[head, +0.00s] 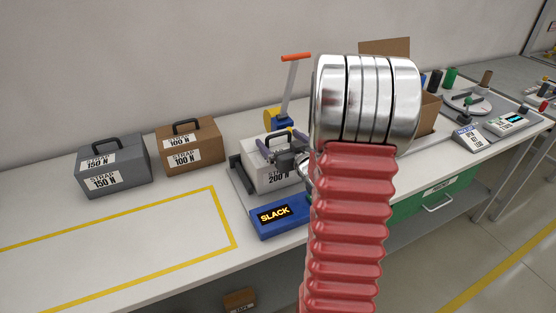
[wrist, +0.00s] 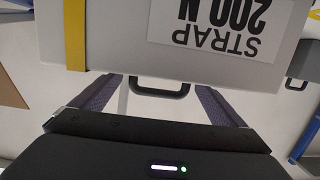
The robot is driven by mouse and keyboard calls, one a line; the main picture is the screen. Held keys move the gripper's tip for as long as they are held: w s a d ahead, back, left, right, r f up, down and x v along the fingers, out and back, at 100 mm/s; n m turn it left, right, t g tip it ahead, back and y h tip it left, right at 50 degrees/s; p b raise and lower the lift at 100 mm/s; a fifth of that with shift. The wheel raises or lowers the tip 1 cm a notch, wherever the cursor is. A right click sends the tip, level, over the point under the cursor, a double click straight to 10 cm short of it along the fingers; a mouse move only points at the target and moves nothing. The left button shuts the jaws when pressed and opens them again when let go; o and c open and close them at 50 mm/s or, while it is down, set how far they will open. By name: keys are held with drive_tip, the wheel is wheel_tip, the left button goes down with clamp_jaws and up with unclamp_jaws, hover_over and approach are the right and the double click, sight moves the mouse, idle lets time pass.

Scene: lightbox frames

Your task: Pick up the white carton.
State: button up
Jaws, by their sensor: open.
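The white carton (head: 262,183), labelled STRAP 200 N, stands on the bench in the head view, behind the blue SLACK unit. In the wrist view its face (wrist: 118,30) fills the top, with the label upside down, a yellow strap (wrist: 77,40) at left and a black handle (wrist: 160,91) at its edge. My gripper (head: 282,151) is open at the carton in the head view; its two purple-padded fingers (wrist: 157,100) stand apart on either side of the handle in the wrist view. I cannot tell whether they touch the carton. My arm hides the carton's right side.
A blue unit reading SLACK (head: 275,214) lies in front of the carton. A tensioner with an orange-topped lever (head: 292,80) stands behind it. A grey case (head: 113,168) and a brown case (head: 190,146) stand at left. The yellow-outlined bench area (head: 130,235) is clear.

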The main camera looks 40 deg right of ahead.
drive_tip(key=shift+x, duration=2.6)
drive_tip(key=shift+r, duration=0.1)
drive_tip(key=shift+c, duration=0.4)
drive_tip(key=c, duration=1.9)
drive_tip(key=shift+d+r, duration=0.1)
drive_tip(key=shift+c, duration=0.8)
drive_tip(key=shift+r, duration=0.15)
